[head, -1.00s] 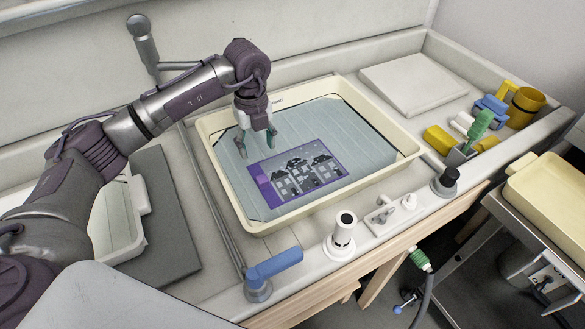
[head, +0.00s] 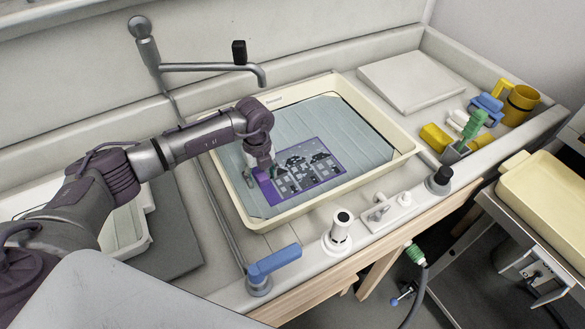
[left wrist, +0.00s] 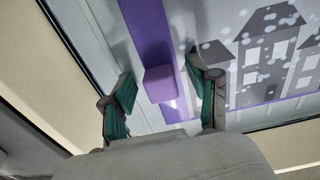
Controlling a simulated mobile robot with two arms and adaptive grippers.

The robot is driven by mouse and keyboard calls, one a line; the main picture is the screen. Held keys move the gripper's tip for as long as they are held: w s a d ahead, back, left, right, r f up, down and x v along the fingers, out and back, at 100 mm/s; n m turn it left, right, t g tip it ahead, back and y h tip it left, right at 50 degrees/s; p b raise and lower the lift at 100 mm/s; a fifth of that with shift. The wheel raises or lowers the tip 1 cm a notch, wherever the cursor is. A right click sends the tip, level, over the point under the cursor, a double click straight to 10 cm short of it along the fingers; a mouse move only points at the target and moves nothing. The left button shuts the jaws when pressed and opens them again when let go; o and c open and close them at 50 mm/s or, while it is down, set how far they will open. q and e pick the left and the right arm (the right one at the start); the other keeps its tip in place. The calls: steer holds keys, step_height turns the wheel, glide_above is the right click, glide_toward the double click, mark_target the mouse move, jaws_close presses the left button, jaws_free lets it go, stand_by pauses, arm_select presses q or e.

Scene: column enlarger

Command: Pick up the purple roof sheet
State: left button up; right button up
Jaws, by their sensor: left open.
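The purple roof sheet (head: 322,164) lies flat in the cream tray (head: 404,158), with grey houses and pale dots printed inside a purple border. A raised purple block (head: 266,190) stands at its left end. My left gripper (head: 271,174) is low over that end. In the left wrist view the open gripper (left wrist: 162,80) has one green-padded finger on each side of the purple block (left wrist: 160,85), with gaps on both sides. The printed part of the sheet (left wrist: 268,60) shows to the right. My right gripper is not in view.
The tray has a ribbed grey-blue floor (head: 240,125) and raised walls. A metal tap (head: 210,67) arches behind it. A blue-handled lever (head: 272,264) and a white knob (head: 341,230) stand in front. Yellow and green items (head: 474,124) stand at the right.

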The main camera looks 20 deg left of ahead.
arm_select(q)
steer(key=shift+c, duration=0.5)
jaws_close()
steer(key=shift+r, duration=0.15)
steer(key=shift+r, duration=0.2)
step_height(320, 180, up, 4)
steer(key=shift+d+f+b, duration=0.1)
steer(key=shift+f+b, duration=0.1)
steer(key=shift+b, duration=0.55)
steer(key=d+r+b, duration=0.1)
steer(key=d+r, duration=0.2)
steer(key=d, duration=0.2)
steer(key=s+d+r+b, duration=0.1)
steer(key=d+r, duration=0.2)
steer(key=d, duration=0.3)
steer(key=shift+d+r, duration=0.25)
steer(key=shift+r, duration=0.15)
steer(key=shift+s, duration=0.1)
stand_by(2.4)
